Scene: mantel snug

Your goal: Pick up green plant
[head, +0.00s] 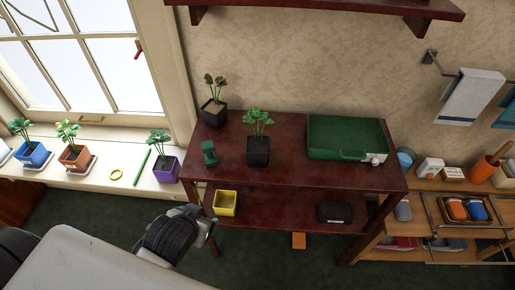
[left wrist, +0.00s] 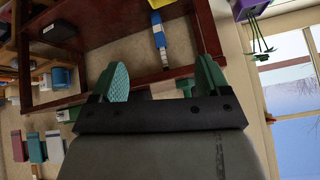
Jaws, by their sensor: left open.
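A plant with bright green leaves (head: 258,118) stands upright in a black pot on the dark red table (head: 315,178). Behind it to the left is a plant with duller leaves (head: 214,90), also in a black pot. On the windowsill, green plants stand in a blue pot (head: 33,155), an orange pot (head: 75,157) and a purple pot (head: 166,170). My left gripper (left wrist: 163,80) is open and empty. In the head view its dark body (head: 170,237) is in front of the table's left end, apart from every plant; its fingertips are hard to make out there.
A green tray (head: 345,153) and a dark green object (head: 209,153) lie on the table top. A yellow pot (head: 225,203) and a black box (head: 334,213) are on the lower shelf. A wooden shelf unit (head: 400,185) adjoins at right. A wall shelf (head: 320,8) hangs above.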

